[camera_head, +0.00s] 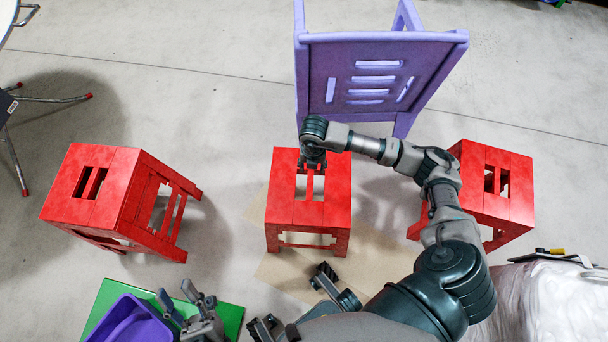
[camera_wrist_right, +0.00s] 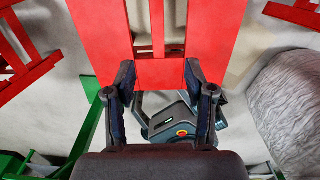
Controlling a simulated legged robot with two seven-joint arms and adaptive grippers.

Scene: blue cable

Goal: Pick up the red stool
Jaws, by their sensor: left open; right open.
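Three red stools stand upright on the floor: one at the left (camera_head: 92,200), one in the middle (camera_head: 335,200), one at the right (camera_head: 515,195). Each has slots in its seat. My right arm reaches over the middle stool, and its gripper (camera_head: 311,165) is at the far part of that seat, by the slots. In the right wrist view this gripper (camera_wrist_right: 160,75) is open, fingers apart at a red seat (camera_wrist_right: 205,35) with a slot. I cannot tell whether they touch it. My left gripper (camera_head: 177,298) is open and empty at the lower left, away from the stools.
A purple chair (camera_head: 340,75) stands just behind the middle stool. A purple bin (camera_head: 135,318) and a green piece (camera_head: 228,317) are at the lower left. A white wrapped bulk (camera_head: 550,300) is at the lower right. Floor is clear between the left and middle stools.

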